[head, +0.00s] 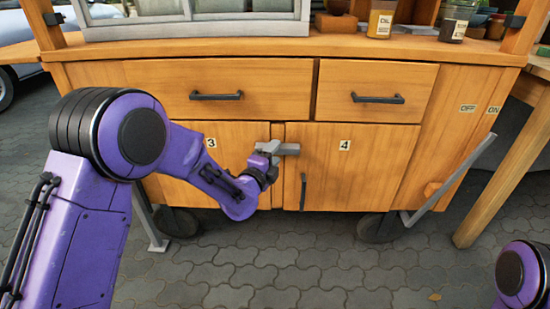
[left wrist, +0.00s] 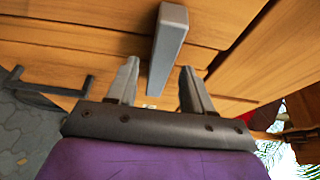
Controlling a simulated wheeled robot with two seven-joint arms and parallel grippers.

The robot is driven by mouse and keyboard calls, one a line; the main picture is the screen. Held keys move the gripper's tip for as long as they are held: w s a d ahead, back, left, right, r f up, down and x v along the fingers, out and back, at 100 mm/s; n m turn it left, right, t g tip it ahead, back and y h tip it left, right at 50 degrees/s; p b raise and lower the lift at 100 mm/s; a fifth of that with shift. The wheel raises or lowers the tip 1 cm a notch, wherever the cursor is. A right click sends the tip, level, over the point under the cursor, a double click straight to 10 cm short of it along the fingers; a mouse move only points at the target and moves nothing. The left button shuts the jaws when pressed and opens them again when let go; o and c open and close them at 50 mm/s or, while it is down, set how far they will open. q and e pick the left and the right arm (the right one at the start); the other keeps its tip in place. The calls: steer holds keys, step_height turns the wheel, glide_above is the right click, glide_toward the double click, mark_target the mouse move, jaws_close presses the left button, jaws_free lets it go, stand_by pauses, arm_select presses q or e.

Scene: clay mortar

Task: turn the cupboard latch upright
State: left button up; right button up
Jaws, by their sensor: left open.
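The cupboard latch (head: 291,149) is a short grey bar at the seam between doors 3 and 4, below the drawers. It lies about level, pointing right across door 4. In the left wrist view the latch (left wrist: 168,45) shows as a grey block between my fingers' lines. My left gripper (head: 275,149) is at the latch, open, with one finger above the bar and one below. In the left wrist view the gripper (left wrist: 160,88) shows clear gaps on both sides of the latch; contact cannot be told. My right gripper is out of view.
Door 4's dark handle (head: 303,192) is just below the latch. Two drawer handles (head: 217,96) (head: 377,98) stick out above. Jars (head: 381,19) stand on the counter (head: 180,46). A grey lever (head: 450,180) slants at the cart's right side. Paving in front is clear.

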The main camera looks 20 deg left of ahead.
arm_select(q)
steer(key=shift+w, duration=0.7)
jaws_close()
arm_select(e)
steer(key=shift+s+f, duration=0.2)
